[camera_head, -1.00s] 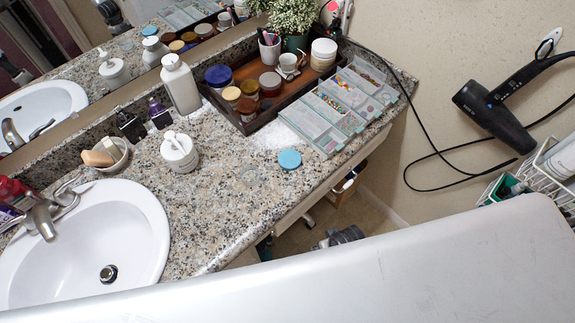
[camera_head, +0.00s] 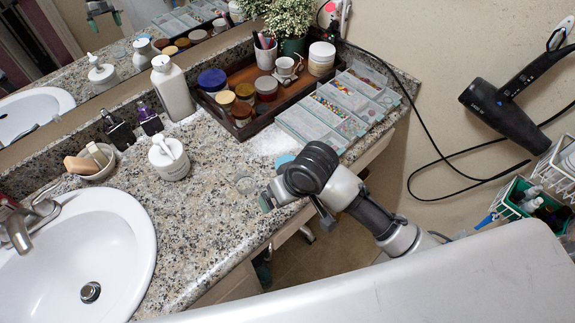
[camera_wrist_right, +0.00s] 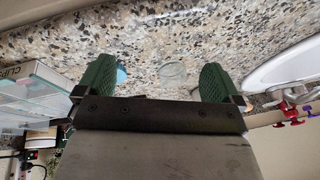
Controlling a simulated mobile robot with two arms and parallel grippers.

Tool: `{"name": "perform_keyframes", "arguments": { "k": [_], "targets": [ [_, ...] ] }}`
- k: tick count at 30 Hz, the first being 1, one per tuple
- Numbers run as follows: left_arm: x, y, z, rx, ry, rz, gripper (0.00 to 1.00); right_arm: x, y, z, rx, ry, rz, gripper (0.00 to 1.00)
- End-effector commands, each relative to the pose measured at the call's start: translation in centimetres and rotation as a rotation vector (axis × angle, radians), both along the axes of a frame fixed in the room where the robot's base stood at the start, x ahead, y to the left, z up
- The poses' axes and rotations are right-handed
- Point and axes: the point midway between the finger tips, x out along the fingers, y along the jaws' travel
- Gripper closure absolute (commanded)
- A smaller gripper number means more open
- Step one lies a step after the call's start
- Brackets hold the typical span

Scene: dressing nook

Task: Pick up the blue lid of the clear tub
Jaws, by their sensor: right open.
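The blue lid (camera_head: 284,161) lies flat on the granite counter, partly hidden behind my right arm in the head view. In the right wrist view it (camera_wrist_right: 122,75) shows beside the left-hand finger, partly covered by it. The small clear tub (camera_head: 246,185) stands on the counter to the left of the lid, apart from it; it also shows in the right wrist view (camera_wrist_right: 172,70), between the fingers. My right gripper (camera_head: 295,211) is open and empty at the counter's front edge, its green pads apart in the wrist view. My left gripper is not in view.
A white lidded jar (camera_head: 169,158) and a sink (camera_head: 85,250) are to the left. A wooden tray (camera_head: 289,103) of jars and a compartment organizer (camera_head: 325,112) stand behind the lid. A dryer cord (camera_head: 415,180) hangs at the right. The counter around the tub is clear.

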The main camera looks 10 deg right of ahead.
Motion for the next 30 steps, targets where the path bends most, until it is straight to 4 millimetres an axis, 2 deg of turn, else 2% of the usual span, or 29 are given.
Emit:
{"name": "perform_keyframes", "arguments": {
  "k": [1,4,9,12,16,19,27,30],
  "targets": [
    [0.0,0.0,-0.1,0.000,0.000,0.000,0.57,1.4,0.0,0.5,-0.019,0.002,0.001,0.04],
    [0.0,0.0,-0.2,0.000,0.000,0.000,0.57,3.7,-0.2,1.3,-0.065,0.031,-0.015,0.04],
    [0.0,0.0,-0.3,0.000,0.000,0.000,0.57,7.5,-1.9,3.0,-0.157,0.077,-0.093,0.04],
    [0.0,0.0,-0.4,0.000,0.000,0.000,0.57,9.0,-2.9,3.9,-0.195,0.093,-0.142,0.04],
    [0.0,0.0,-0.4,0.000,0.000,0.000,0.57,9.9,-3.8,4.4,-0.219,0.106,-0.180,0.04],
    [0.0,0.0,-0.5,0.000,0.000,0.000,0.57,10.2,-3.9,3.6,-0.225,0.112,-0.188,0.04],
    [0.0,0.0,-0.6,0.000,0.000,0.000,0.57,10.8,-3.8,-0.3,-0.224,0.110,-0.187,0.04],
    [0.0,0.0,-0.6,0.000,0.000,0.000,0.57,11.0,-3.7,-0.9,-0.222,0.108,-0.186,0.04]
  ]
}}
